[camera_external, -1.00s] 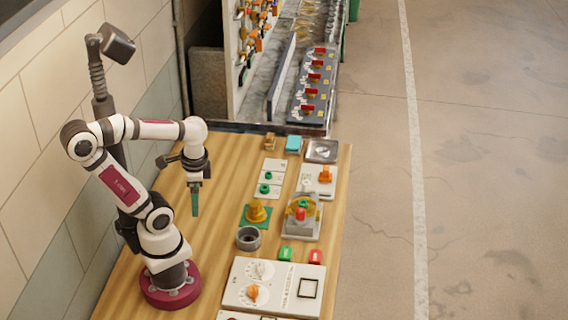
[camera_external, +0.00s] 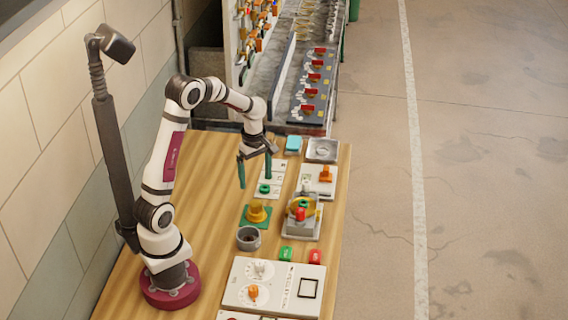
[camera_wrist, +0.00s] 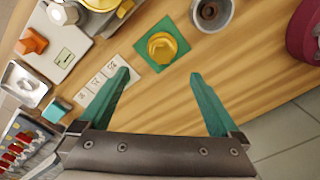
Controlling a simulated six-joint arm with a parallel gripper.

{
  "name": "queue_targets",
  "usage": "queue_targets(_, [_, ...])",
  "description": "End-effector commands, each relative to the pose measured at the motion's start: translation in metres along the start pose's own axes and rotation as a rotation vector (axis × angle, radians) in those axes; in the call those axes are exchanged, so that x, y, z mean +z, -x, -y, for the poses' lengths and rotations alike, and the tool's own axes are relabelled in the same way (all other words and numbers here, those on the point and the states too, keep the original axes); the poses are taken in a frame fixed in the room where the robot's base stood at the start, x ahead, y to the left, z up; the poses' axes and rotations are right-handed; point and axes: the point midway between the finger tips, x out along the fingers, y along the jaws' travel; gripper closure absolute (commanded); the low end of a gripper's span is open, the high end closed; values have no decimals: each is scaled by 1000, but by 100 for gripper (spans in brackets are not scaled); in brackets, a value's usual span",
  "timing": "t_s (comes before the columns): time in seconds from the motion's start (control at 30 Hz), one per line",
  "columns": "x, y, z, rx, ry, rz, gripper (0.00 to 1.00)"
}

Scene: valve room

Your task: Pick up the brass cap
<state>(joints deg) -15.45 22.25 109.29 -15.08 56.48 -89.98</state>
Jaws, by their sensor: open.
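The brass cap (camera_external: 257,213) sits on a green square pad (camera_external: 247,222) on the wooden table. In the wrist view the cap (camera_wrist: 162,47) shows as a yellow, faceted round piece on the green pad (camera_wrist: 146,60), ahead of the fingers and between their lines. My gripper (camera_external: 255,182) is open and empty, with two green fingers pointing down. It is above the table, behind the cap in the external view and apart from it. The open fingers also show in the wrist view (camera_wrist: 162,85).
A grey cup (camera_external: 248,238) stands just in front of the pad. A grey fixture with a red knob (camera_external: 301,214) is right of it. White label plates (camera_external: 272,180) lie beneath the gripper. A control panel (camera_external: 270,287) fills the front. The table's left side (camera_external: 200,215) is clear.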

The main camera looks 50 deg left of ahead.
Motion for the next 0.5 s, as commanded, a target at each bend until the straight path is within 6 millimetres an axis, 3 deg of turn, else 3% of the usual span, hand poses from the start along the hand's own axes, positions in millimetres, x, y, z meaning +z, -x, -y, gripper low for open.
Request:
queue_targets(0.1, [1,-36,2,-7,-3,2,2])
queue_targets(0.2, [1,-58,2,-5,-4,1,2])
queue_targets(0.37, [1,-79,2,-4,-5,1,2])
queue_targets(0.5, [0,-108,6,-5,-6,1,2])
